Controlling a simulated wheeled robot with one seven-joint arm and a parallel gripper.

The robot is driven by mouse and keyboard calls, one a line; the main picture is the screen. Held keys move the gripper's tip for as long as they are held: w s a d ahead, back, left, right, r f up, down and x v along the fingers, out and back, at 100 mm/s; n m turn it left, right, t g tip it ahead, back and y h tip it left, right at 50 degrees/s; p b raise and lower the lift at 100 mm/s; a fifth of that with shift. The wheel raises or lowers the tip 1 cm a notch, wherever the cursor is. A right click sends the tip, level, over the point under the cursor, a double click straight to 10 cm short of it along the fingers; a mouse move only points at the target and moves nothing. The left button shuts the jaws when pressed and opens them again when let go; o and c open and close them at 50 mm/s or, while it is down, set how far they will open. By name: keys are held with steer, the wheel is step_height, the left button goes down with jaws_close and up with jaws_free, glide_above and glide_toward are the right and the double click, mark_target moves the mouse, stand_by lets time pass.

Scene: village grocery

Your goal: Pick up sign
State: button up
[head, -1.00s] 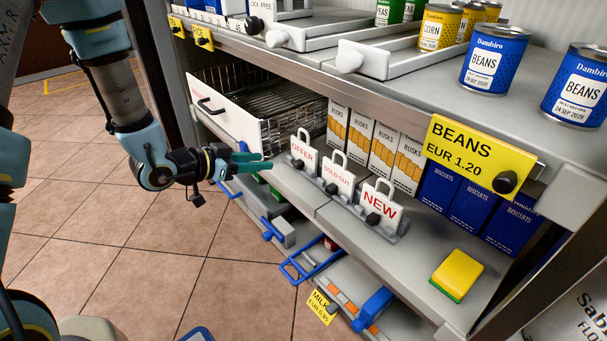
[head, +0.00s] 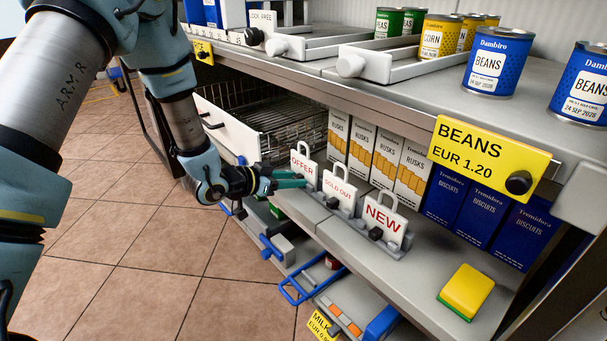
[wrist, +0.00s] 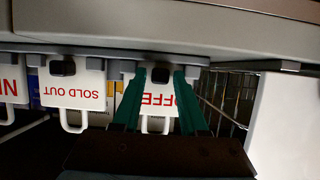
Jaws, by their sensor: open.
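Three white signs with loop handles and dark knobs stand in a row on grey holders on the middle shelf. They are the OFFER sign (head: 303,165), the SOLD OUT sign (head: 339,190) and the NEW sign (head: 384,220). My gripper (head: 300,180) has green fingers and is open, close to the OFFER sign. In the wrist view, the picture is upside down and the open fingers of my gripper (wrist: 161,75) appear on either side of the OFFER sign (wrist: 156,97), partly covering it. The SOLD OUT sign (wrist: 76,86) is beside it. Contact cannot be told.
Rusks boxes (head: 386,155) and blue biscuit boxes (head: 484,215) stand behind the signs. The upper shelf, with bean cans (head: 497,62) and a yellow price tag (head: 489,160), overhangs them. A wire-basket drawer (head: 222,128) lies left; a yellow sponge (head: 466,290) sits at right.

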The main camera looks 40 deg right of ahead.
steer(key=shift+c, duration=0.4)
jaws_close()
step_height(320, 180, up, 10)
steer(key=p, duration=0.3)
stand_by(0.4)
